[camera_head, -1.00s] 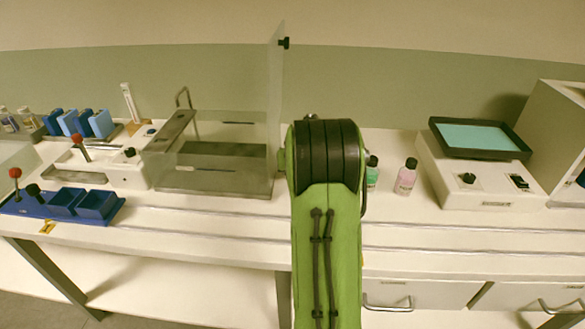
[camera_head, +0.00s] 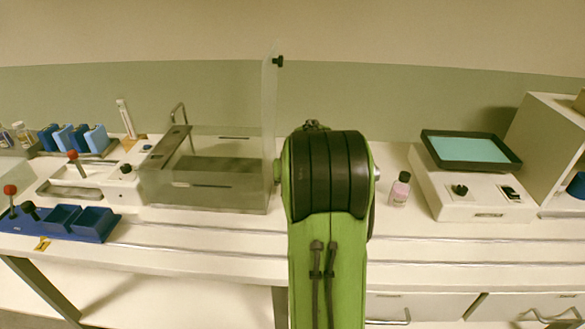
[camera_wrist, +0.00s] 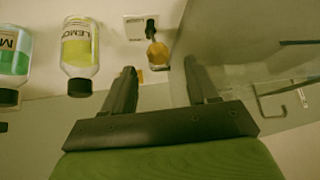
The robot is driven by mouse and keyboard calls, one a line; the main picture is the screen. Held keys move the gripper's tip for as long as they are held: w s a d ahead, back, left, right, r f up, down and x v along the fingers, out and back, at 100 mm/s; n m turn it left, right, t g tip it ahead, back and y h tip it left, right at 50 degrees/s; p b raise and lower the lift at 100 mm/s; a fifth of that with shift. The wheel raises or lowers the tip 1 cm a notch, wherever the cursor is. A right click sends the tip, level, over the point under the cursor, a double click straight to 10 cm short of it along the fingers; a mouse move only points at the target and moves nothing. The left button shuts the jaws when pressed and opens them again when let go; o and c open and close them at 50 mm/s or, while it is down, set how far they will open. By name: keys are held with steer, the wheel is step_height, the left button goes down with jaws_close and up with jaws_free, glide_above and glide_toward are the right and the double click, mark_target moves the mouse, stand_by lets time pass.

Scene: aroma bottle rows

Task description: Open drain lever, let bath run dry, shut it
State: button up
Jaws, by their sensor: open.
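The clear-walled bath (camera_head: 215,200) stands left of my arm in the head view, with a dark layer inside. A clear wall, probably the same tank, fills the right of the wrist view (camera_wrist: 240,40). My gripper (camera_wrist: 160,84) is open and empty, its two fingers apart. Red-knobbed levers (camera_head: 72,155) (camera_head: 10,190) stand at the far left; I cannot tell which is the drain lever. My arm hides the gripper in the head view.
A yellow lemon bottle (camera_wrist: 80,48) and a green bottle (camera_wrist: 14,55) are left of my fingers. A pink bottle (camera_head: 400,190) stands right of my arm, near a white device (camera_head: 470,205) with a teal-topped tray (camera_head: 470,162). Blue bins (camera_head: 90,223) sit at left.

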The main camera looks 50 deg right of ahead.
steer(key=p+v, duration=0.2)
steer(key=v, duration=0.7)
steer(key=shift+r, duration=0.15)
steer(key=shift+s+a, duration=0.1)
steer(key=shift+a, duration=0.05)
steer(key=a+r+n+y+p, duration=0.1)
steer(key=a+r+p, duration=0.1)
steer(key=a+r, duration=0.3)
steer(key=a+r+n+y+p, duration=0.1)
steer(key=a+r+p, duration=0.1)
steer(key=a, duration=0.5)
steer(key=s+a+r+n+y+p, duration=0.1)
steer(key=s+a+r+n+p, duration=0.1)
steer(key=s+a, duration=0.6)
steer(key=s+a+r+n+y+p, duration=0.1)
steer(key=s+a+r+n+p, duration=0.1)
steer(key=s+a, duration=0.6)
steer(key=shift+a+r+n+g+p, duration=0.15)
steer(key=shift+a+n+g+p, duration=0.15)
steer(key=shift+a+n+p, duration=0.55)
